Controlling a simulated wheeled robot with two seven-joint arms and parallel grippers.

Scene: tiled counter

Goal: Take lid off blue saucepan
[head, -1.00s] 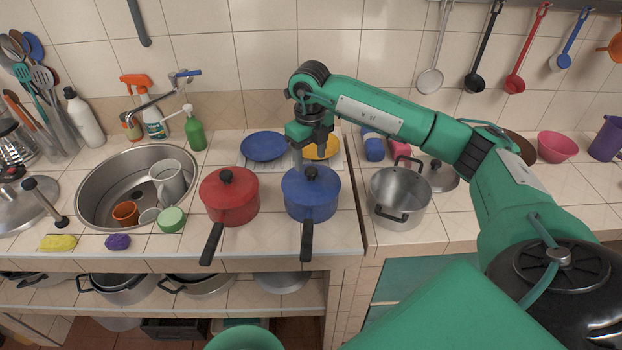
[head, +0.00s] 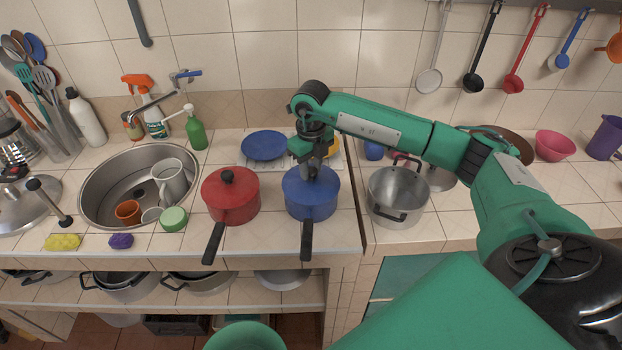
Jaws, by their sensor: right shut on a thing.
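The blue saucepan (head: 312,203) stands on the counter, its black handle pointing toward me. Its blue lid (head: 296,185) sits on top. My right gripper (head: 312,172) reaches down from behind onto the lid's black knob and is shut on it. The gripper hides most of the knob. The lid still appears to rest on the pan; I see no gap. My left gripper is not in view.
A red saucepan (head: 230,200) with its lid on stands close on the left. A steel pot (head: 398,195) stands on the right. A blue plate (head: 264,145) and a partly hidden yellow plate (head: 334,147) lie behind. The sink (head: 110,190) is at left.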

